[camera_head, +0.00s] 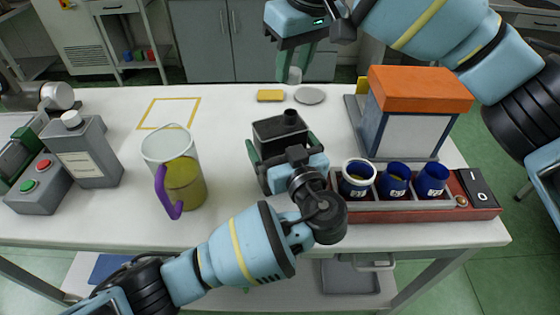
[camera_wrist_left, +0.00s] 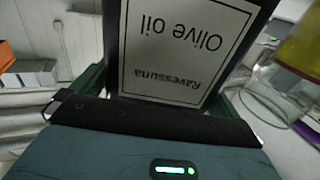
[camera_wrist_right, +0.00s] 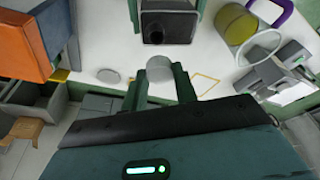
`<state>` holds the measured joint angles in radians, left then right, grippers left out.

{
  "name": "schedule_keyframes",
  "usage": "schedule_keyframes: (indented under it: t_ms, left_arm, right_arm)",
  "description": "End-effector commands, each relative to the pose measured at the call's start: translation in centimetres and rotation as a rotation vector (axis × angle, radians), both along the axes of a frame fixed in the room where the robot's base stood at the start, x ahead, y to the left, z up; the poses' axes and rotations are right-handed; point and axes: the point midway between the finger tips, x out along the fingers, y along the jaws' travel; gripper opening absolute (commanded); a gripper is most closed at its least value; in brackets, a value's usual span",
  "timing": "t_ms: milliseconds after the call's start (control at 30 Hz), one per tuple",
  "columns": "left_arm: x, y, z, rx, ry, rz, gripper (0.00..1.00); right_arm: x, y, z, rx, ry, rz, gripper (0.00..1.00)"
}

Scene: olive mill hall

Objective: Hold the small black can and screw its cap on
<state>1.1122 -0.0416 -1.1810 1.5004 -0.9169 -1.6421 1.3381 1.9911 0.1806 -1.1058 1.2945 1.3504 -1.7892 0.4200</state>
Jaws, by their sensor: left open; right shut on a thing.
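The small black can (camera_head: 280,131) stands upright on the white table with its dark spout (camera_head: 291,116) at the top right; no cap sits on the spout. Its "Olive oil" label (camera_wrist_left: 182,50) shows upside down in the left wrist view. My left gripper (camera_head: 281,150) is open, with its green fingers on either side of the can; whether they touch it cannot be told. My right gripper (camera_head: 297,70) is shut on the pale grey cap (camera_head: 295,75), held above and behind the can. The cap also shows between the fingers in the right wrist view (camera_wrist_right: 160,68).
A glass jug (camera_head: 186,185) with oil and a grey can (camera_head: 88,155) stand to the left. Blue cups (camera_head: 396,180) in a rack and an orange-topped machine (camera_head: 418,90) stand to the right. A yellow block (camera_head: 270,95) and grey disc (camera_head: 310,95) lie behind.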

Motion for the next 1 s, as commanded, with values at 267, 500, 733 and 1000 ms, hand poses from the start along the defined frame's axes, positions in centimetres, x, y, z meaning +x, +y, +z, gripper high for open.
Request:
schedule_keyframes:
  t_ms: [267, 500, 733, 1000]
  left_arm:
    - [1.33, 0.6, 0.03, -0.001, 0.0, 0.001, 1.0]
    - [1.33, 0.6, 0.01, -0.001, 0.0, 0.001, 1.0]
    - [1.3, 0.59, 0.0, -0.001, 0.0, 0.001, 0.71]
    - [1.29, 0.59, -0.01, -0.001, 0.001, 0.001, 0.48]
  right_arm:
    - [-0.01, 0.01, 0.0, 0.0, 0.0, 0.0, 0.08]
    - [-0.01, 0.01, 0.0, 0.0, 0.0, 0.0, 0.08]
    - [-0.01, 0.01, 0.0, 0.0, 0.0, 0.0, 0.08]
    - [-0.01, 0.01, -0.26, -0.001, 0.001, 0.0, 0.08]
